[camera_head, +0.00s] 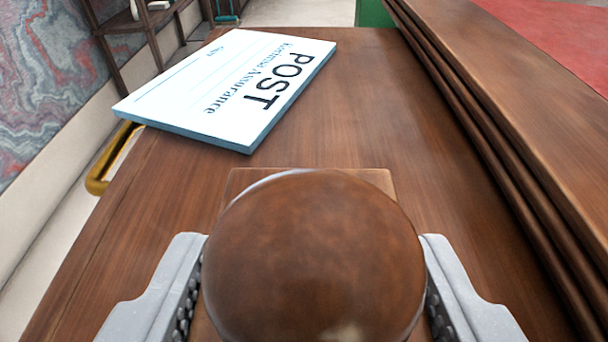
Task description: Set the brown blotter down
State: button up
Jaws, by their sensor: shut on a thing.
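The brown blotter has a large round, glossy wooden knob (314,260) on a flat rectangular base, whose far edge (370,181) shows behind the knob. My gripper (314,290) is shut on the blotter, with a grey, dark-padded finger on each side of the knob. The blotter is over the brown wooden desk top (370,110). I cannot tell whether its base touches the desk, because the knob hides most of it.
A white block marked "POST" (235,85) lies on the desk at the far left. A raised wooden ledge (500,120) runs along the right. A brass handle (105,165) sticks out at the left edge. The desk between block and ledge is clear.

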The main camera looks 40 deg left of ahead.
aim_at(307, 228)
jog(key=x, duration=0.3)
jog(key=shift+w+a+r, duration=0.15)
jog(key=shift+r, duration=0.1)
jog(key=shift+f+b, duration=1.05)
jog(key=shift+f, duration=0.65)
jog(key=o, duration=1.1)
jog(key=p+v, duration=0.2)
jog(key=v, duration=0.9)
jog(key=shift+r, duration=0.15)
jog(key=shift+s+d+p, duration=0.3)
jog(key=shift+s, duration=0.1)
